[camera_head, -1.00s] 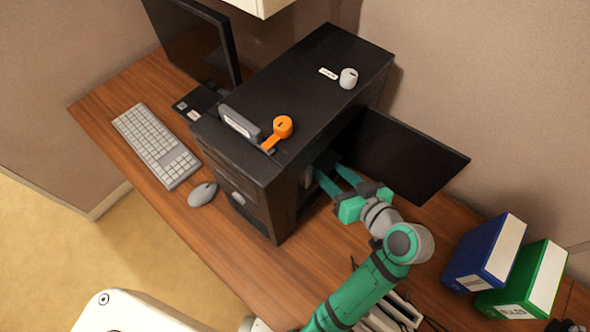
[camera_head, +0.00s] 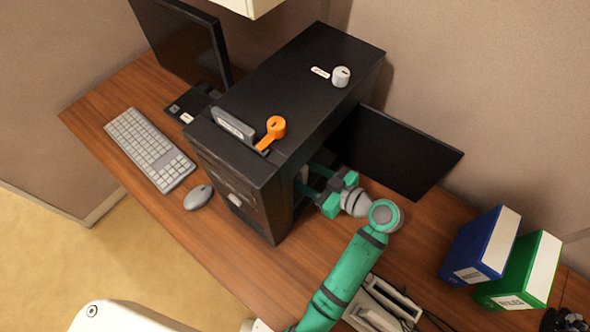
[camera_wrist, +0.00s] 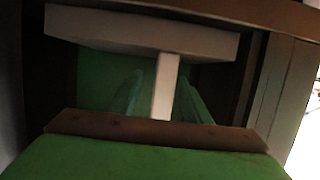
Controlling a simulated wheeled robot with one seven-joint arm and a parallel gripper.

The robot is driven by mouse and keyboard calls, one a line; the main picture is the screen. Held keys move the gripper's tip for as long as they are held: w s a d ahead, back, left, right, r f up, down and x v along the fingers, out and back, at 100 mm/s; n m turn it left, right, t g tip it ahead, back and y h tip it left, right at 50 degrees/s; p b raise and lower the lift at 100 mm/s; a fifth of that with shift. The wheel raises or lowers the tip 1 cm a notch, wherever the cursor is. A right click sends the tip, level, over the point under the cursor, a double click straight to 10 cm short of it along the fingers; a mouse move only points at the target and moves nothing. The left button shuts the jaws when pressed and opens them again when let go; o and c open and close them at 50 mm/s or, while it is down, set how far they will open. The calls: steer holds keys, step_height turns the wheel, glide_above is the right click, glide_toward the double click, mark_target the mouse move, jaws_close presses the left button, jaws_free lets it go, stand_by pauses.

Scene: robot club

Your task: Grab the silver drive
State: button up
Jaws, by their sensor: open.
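My gripper (camera_head: 309,181) is open and reaches into the open side of the black computer case (camera_head: 300,80). Its fingertips are partly hidden by the case in the head view. In the wrist view a pale grey block (camera_wrist: 140,33) with a narrow stem (camera_wrist: 165,85) lies inside the case. The green fingers (camera_wrist: 160,92) appear on either side of the stem, and I cannot tell whether they touch it. This block may be the silver drive; its label is not visible. A grey slab with a white label (camera_head: 233,126) also stands on top of the case.
An orange lever (camera_head: 272,133) and a grey knob (camera_head: 340,77) sit on the case top. The case's side panel (camera_head: 400,152) stands open behind my gripper. A keyboard (camera_head: 150,148) and mouse (camera_head: 198,197) lie left; blue (camera_head: 481,245) and green (camera_head: 522,272) binders stand right.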

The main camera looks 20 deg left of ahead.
steer(key=shift+s+x, duration=0.1)
steer(key=shift+x, duration=1.4)
steer(key=shift+s+x, duration=0.15)
steer(key=shift+x, duration=1.35)
jaws_close()
